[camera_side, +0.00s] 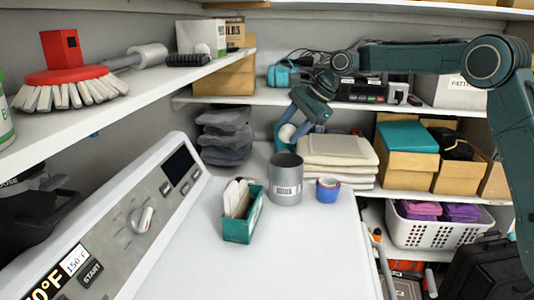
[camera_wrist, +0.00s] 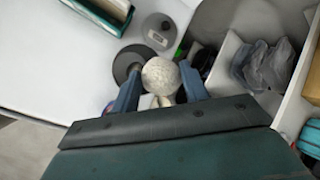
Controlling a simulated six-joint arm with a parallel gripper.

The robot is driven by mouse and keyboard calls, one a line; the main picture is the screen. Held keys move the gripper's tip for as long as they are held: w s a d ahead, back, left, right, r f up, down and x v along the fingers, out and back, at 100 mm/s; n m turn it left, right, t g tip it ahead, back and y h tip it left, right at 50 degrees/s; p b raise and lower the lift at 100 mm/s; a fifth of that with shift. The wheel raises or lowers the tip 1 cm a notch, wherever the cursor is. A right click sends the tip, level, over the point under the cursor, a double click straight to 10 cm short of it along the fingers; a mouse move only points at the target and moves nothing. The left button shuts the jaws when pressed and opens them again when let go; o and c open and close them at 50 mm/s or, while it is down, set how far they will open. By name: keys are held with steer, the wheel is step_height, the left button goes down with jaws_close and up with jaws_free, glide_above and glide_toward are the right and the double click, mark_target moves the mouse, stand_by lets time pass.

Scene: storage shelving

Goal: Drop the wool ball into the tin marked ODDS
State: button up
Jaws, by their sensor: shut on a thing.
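The pale wool ball (camera_side: 287,132) is held between the fingers of my gripper (camera_side: 289,129). In the wrist view the wool ball (camera_wrist: 160,76) sits between the two blue fingertips. A grey cylindrical tin (camera_side: 286,190) stands upright on the white surface, with a white label on its front; its lettering is too small to read. In the side view the ball appears just above the tin's rim, apart from it. In the wrist view a grey round shape with a white label (camera_wrist: 158,32) and a dark disc lie beyond the ball; I cannot tell which is the tin's mouth.
A green box with pale items (camera_side: 240,222) stands left of the tin. A small blue cup (camera_side: 328,190) stands close on its right. Folded pale cloths (camera_side: 338,160) and dark grey folded bags (camera_side: 226,135) lie behind. The white surface in front is clear.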

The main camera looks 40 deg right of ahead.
steer(key=shift+f, duration=1.75)
steer(key=o, duration=1.1)
steer(key=shift+c, duration=0.2)
steer(key=v, duration=1.3)
steer(key=shift+s+d+r, duration=0.15)
steer(key=shift+r, duration=0.15)
